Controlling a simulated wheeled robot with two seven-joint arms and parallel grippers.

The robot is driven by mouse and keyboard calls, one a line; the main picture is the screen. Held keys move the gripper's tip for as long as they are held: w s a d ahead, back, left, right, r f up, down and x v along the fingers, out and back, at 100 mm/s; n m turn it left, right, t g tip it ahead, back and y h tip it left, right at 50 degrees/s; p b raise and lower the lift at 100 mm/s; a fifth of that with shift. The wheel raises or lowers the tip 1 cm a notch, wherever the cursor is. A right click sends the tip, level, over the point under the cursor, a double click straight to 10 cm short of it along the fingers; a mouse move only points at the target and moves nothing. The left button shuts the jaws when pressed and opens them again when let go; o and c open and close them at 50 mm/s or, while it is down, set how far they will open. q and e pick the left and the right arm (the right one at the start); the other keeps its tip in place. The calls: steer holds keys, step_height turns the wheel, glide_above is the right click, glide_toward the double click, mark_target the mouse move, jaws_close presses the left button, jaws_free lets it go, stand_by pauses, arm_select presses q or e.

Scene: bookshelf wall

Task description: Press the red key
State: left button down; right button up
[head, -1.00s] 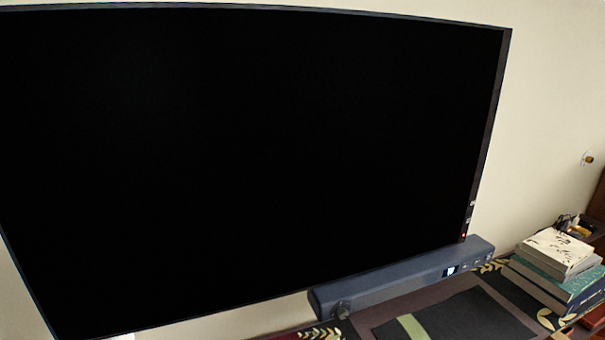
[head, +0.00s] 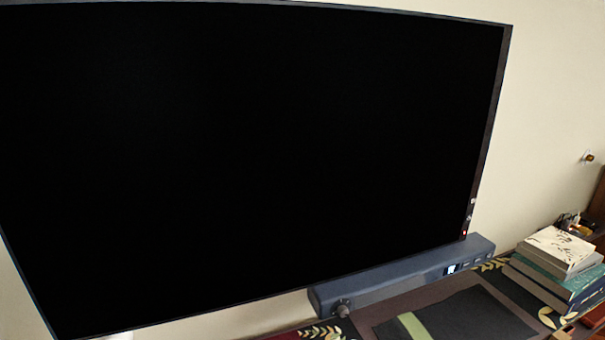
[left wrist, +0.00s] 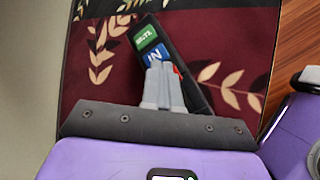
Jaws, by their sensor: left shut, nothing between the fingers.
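In the left wrist view a dark slab-like device (left wrist: 195,97) lies at a slant on a dark red leaf-patterned cloth. It has a green key (left wrist: 146,38) and a blue key (left wrist: 156,57) with white lettering. A small red patch, the visible part of the red key (left wrist: 177,71), shows just right of my fingertips; the rest is hidden behind them. My left gripper (left wrist: 161,66) is shut and empty, its tips over the device beside the red patch. I cannot tell whether they touch it. My right gripper is in neither current view.
In the head view a large black screen (head: 240,160) fills most of the picture. A blue-grey bar-shaped device (head: 395,283) sits below it. Books (head: 553,265) are stacked at the right. A wooden surface (left wrist: 255,30) shows beside the cloth (left wrist: 225,45) in the wrist view.

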arm_select(q)
steer(key=shift+f, duration=0.15)
stand_by(0.3)
steer(key=shift+r, duration=0.7)
steer(key=shift+p, duration=0.3)
step_height(320, 180, up, 6)
steer(key=p, duration=0.3)
steer(key=shift+p, duration=0.4)
